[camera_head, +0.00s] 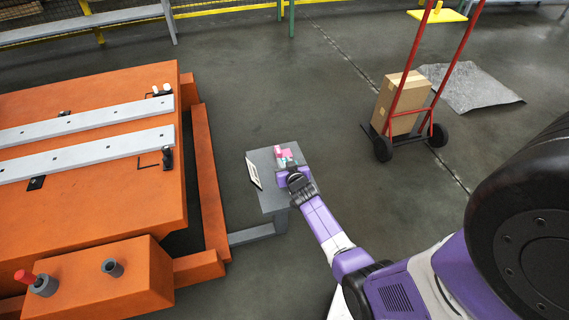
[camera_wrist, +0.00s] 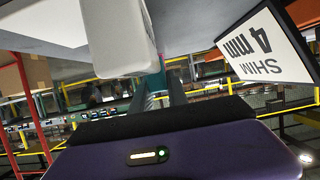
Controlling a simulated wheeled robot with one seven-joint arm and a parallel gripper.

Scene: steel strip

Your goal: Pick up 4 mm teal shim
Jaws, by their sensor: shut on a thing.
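My gripper (camera_head: 291,168) is at the small grey stand (camera_head: 262,160), over its top. A white sign reading "4 mm SHIM" (camera_wrist: 262,45) is close by at the upper right of the wrist view. In the head view pink and teal bits show at the fingertips, too small to tell apart.
An orange machine bed (camera_head: 90,215) with two pale steel strips (camera_head: 85,150) is left of the stand. A red hand truck (camera_head: 438,130) with a cardboard box (camera_head: 400,103) stands at the back right. The floor between the stand and the truck is clear.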

